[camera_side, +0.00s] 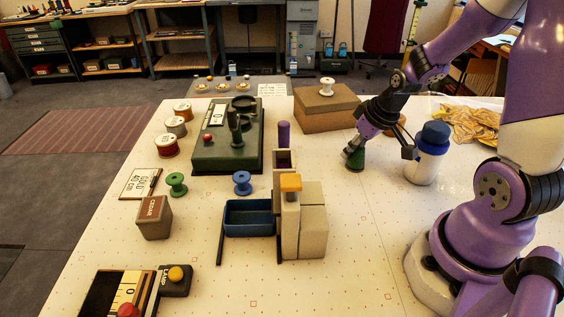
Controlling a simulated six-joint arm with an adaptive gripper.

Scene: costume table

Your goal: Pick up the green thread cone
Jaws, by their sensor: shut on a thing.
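The green thread cone (356,160) stands on the white table, right of centre and in front of the brown cardboard box. My gripper (356,148) comes down on it from the upper right, tilted, and is shut on its upper part. The cone's base looks to be at or just above the table; I cannot tell whether it touches. The fingers hide the cone's top.
A white bottle with a blue lid (428,152) stands close to the right of my gripper. The brown box (325,108) with a white spool is behind. A beige block device (303,220), a blue tray (249,218) and a dark green machine (226,150) lie to the left.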

